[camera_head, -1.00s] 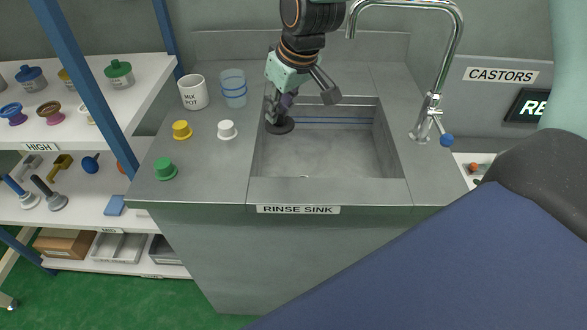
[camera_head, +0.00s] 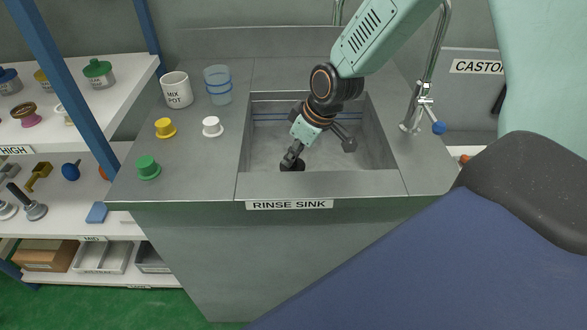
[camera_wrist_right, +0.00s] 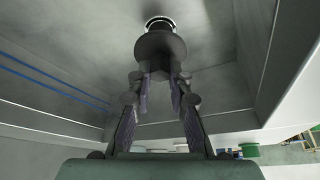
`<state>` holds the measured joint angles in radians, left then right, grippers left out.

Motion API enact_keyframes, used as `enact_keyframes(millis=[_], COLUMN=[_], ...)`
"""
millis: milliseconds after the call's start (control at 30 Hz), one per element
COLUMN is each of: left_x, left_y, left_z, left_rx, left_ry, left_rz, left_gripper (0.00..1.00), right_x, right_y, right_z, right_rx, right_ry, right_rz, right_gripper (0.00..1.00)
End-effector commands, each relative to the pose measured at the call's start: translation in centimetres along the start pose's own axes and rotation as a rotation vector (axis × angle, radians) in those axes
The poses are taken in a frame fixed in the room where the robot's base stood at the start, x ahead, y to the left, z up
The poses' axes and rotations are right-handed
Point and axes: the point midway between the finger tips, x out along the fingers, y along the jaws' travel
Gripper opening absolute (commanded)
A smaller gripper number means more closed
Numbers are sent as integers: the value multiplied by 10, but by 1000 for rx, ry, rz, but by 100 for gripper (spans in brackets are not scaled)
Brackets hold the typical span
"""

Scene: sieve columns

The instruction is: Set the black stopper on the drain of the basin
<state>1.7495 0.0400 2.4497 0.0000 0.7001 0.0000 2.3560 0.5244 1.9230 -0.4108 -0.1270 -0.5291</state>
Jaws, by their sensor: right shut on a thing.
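The basin (camera_head: 262,148) is a grey rectangular sink set into the counter. My right gripper (camera_head: 291,158) reaches down into it, shut on the black stopper (camera_head: 292,166) near the front wall. In the right wrist view the gripper (camera_wrist_right: 160,75) has both fingers closed on the stopper (camera_wrist_right: 158,46), a dark round disc. The bright ring of the drain (camera_wrist_right: 160,20) shows just beyond the stopper, partly hidden by it. I cannot tell whether stopper and drain touch. In the head view the drain is hidden. My left gripper is not in view.
Yellow (camera_head: 165,128), white (camera_head: 212,127) and green (camera_head: 148,168) stoppers stand on the counter left of the basin. Behind them are a white cup (camera_head: 177,90) and a clear blue-banded cup (camera_head: 218,85). The tap (camera_head: 419,105) stands at the basin's right.

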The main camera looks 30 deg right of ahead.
Motion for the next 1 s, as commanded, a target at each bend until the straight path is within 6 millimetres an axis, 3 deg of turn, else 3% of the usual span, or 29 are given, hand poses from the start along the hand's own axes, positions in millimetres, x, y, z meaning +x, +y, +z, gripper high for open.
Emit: enact_keyframes(millis=[333, 800, 833, 1000], left_x=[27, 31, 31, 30], left_y=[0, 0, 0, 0], left_z=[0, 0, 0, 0], left_rx=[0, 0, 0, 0], left_ry=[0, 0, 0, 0], left_rz=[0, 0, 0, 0], left_gripper=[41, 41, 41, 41], right_x=[33, 38, 38, 37], right_y=[0, 0, 0, 0], right_z=[14, 16, 16, 15], right_rx=[0, 0, 0, 0], right_ry=[0, 0, 0, 0], right_rz=[0, 0, 0, 0], right_gripper=[0, 0, 19, 34])
